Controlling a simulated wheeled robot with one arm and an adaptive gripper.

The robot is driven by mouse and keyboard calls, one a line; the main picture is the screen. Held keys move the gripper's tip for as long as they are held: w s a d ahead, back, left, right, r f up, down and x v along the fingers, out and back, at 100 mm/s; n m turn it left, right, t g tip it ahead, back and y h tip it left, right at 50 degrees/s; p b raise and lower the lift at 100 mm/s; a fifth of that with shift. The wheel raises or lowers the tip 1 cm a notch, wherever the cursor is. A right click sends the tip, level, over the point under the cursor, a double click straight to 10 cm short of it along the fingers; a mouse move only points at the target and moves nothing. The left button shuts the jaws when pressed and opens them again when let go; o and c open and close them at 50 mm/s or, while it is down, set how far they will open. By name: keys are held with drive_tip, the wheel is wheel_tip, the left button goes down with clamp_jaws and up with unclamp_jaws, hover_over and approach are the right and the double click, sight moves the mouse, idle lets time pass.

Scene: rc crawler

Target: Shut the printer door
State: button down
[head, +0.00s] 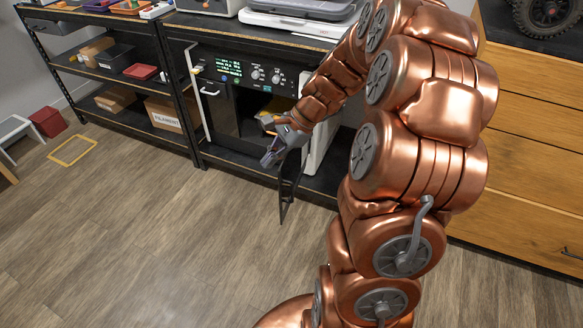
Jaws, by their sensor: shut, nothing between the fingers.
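The printer (240,75) is a black and white box on the low shelf of the middle bench, with a lit display and knobs across its top front. A dark printer door (290,182) stands swung out from the right part of the front, seen nearly edge-on. The printer's interior shows dark beside it, with a yellowish patch inside. My gripper (268,143) is shut and empty, in front of the opening by the upper part of the door. Whether it touches the door I cannot tell. My copper arm hides the printer's right side.
A dark front panel (219,112) with a light handle is on the printer's left. A shelf rack (120,75) with boxes and trays stands at left, wooden drawers (530,130) at right. A yellow frame (72,150) lies on the floor. The wooden floor in front is clear.

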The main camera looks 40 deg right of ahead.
drive_tip(key=w+d+f+m+t+b, duration=0.1)
drive_tip(key=d+f+m+t+b, duration=0.1)
drive_tip(key=d+f+m, duration=0.35)
drive_tip(key=w+d+f+m+t+h+b, duration=0.1)
drive_tip(key=d+f+m, duration=0.15)
drive_tip(key=d, duration=0.65)
drive_tip(key=w+d+f+m+t+b, duration=0.2)
drive_tip(key=d+f+m, duration=0.1)
drive_tip(key=d+f, duration=0.3)
approach(284, 164)
drive_tip(key=shift+x, duration=3.1)
drive_tip(key=shift+a, duration=0.25)
